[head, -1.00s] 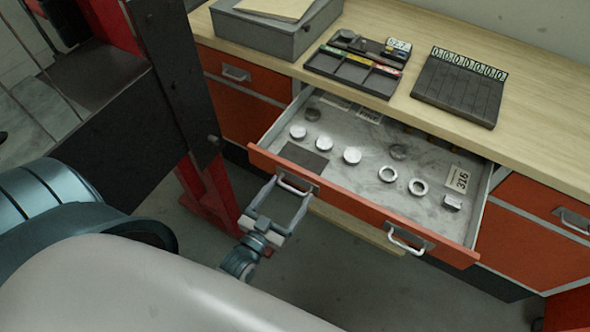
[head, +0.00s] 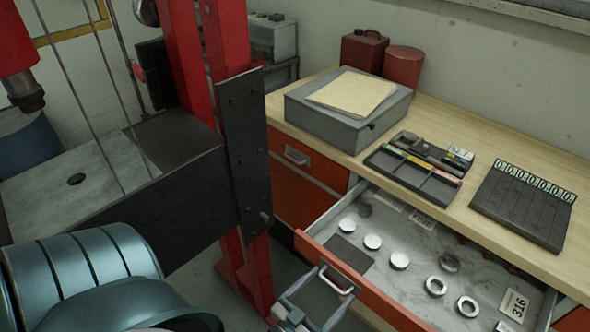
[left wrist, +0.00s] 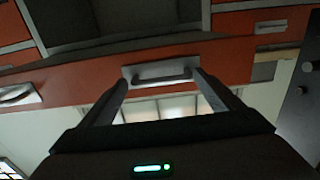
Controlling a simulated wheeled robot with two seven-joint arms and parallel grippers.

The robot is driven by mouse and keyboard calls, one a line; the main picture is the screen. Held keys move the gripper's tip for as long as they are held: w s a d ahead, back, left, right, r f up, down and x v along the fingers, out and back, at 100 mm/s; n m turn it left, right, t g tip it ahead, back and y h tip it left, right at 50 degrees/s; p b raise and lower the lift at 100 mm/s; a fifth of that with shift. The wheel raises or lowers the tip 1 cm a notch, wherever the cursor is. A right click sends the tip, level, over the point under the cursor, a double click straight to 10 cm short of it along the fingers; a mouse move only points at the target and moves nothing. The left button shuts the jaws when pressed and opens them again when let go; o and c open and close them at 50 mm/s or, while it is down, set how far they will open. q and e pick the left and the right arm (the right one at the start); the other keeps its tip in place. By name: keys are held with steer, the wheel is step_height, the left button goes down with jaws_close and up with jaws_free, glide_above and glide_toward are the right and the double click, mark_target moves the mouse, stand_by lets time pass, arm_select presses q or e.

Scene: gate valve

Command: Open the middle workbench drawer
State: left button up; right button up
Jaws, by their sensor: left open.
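The middle workbench drawer (head: 352,271) has an orange front and stands pulled out from under the worktop, its grey inside showing. Round metal pieces and a card marked 316 (head: 515,305) lie in it. My left gripper (head: 337,281) is open at the drawer's left handle (head: 338,287), a pale metal bar. In the left wrist view the handle (left wrist: 160,72) lies between the two spread fingertips (left wrist: 160,80); I cannot tell whether they touch it. The drawer's right part is cut off by the frame. My right gripper is not in view.
The wooden worktop (head: 440,125) carries a grey box (head: 345,110), a parts tray (head: 415,170) and a dark numbered rack (head: 523,205). A red-framed machine (head: 255,260) stands close on the left.

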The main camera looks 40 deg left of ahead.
arm_select(q)
steer(key=s+b, duration=0.5)
steer(key=s, duration=1.2)
steer(key=shift+s+a, duration=0.2)
steer(key=s+d+f+m+g+b, duration=0.15)
steer(key=f+g, duration=0.25)
steer(key=f, duration=1.2)
steer(key=s+d+f+n+g, duration=0.1)
steer(key=s+f+g, duration=0.25)
steer(key=f, duration=1.35)
steer(key=s+a+f+g, duration=0.2)
steer(key=s+f+g, duration=0.2)
steer(key=s+f, duration=0.3)
steer(key=s+a+f+m+g, duration=0.1)
steer(key=s+a+f+g, duration=0.1)
steer(key=s+f+g, duration=0.3)
steer(key=s+f, duration=0.3)
steer(key=f, duration=0.4)
steer(key=shift+s+y, duration=0.15)
steer(key=shift+y, duration=0.15)
